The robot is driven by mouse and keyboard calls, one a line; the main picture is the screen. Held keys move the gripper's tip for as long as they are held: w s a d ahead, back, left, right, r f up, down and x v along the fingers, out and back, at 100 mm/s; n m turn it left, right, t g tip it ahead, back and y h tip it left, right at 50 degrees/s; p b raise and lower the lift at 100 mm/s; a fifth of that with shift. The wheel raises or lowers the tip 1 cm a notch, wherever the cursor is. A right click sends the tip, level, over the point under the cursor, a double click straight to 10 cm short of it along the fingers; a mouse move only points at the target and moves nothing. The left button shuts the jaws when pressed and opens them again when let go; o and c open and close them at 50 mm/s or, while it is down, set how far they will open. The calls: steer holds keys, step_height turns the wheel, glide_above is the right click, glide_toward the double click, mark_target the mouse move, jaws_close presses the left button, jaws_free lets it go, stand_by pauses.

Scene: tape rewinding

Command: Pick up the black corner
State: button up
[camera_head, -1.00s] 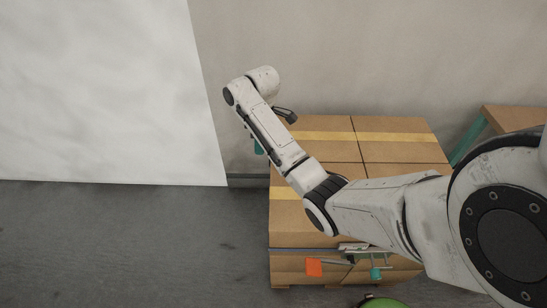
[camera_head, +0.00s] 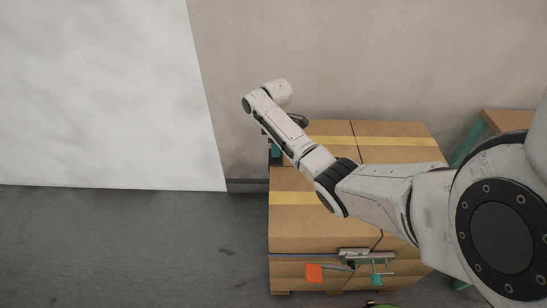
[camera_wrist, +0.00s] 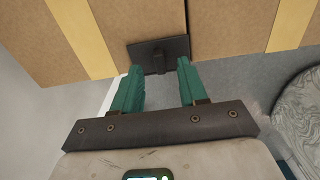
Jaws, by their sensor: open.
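The black corner (camera_wrist: 150,50) shows in the wrist view as a dark plate with a small raised tab, against the edge of the cardboard boxes. My gripper (camera_wrist: 160,66) is open, its two teal fingers on either side of the corner's lower part. Whether the fingers touch it I cannot tell. In the head view my gripper (camera_head: 274,147) is mostly hidden behind my arm at the far left edge of the box stack (camera_head: 300,228). The corner is hard to make out there.
An orange piece (camera_head: 314,273) and a metal tool with a teal part (camera_head: 377,279) are at the stack's near side, by a dark strap. A white panel (camera_head: 100,90) stands at left, and a wooden bench (camera_head: 500,120) at right. Grey floor is clear at left.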

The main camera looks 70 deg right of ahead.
mark_target(272, 161)
steer(key=shift+f, duration=1.15)
jaws_close()
